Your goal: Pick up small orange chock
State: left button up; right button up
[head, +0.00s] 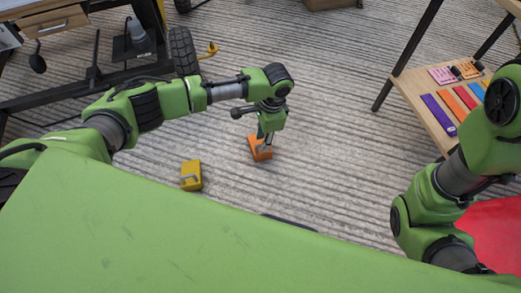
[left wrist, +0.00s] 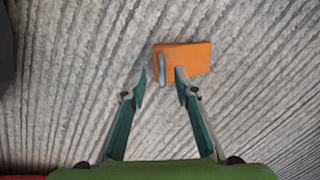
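The small orange chock (head: 259,154) lies on the ribbed concrete floor near the middle of the head view. In the left wrist view the chock (left wrist: 195,58) shows a grey handle on its left side. My left gripper (head: 265,146) points down over the chock in the head view and partly covers it. In the left wrist view its two fingers (left wrist: 162,77) are apart, with the handle in the gap between the tips. The right fingertip overlaps the orange body; contact cannot be told. My right arm shows at the right, but its gripper is out of view.
A yellow chock (head: 191,178) with a grey handle lies on the floor left of the orange one. A wooden table (head: 425,105) with coloured strips stands at the right. A black-framed bench and a wheel (head: 184,52) are at the upper left. Floor around the orange chock is clear.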

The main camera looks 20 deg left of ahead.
pick_arm(q)
jog(key=f+b, duration=0.1)
jog(key=f, duration=0.1)
jog(key=shift+w+f+b, duration=0.2)
jog(key=shift+f+b, duration=0.15)
jog(key=shift+b, duration=0.05)
jog(key=shift+f+b, duration=0.35)
jog(key=shift+f, duration=0.1)
grip_shut()
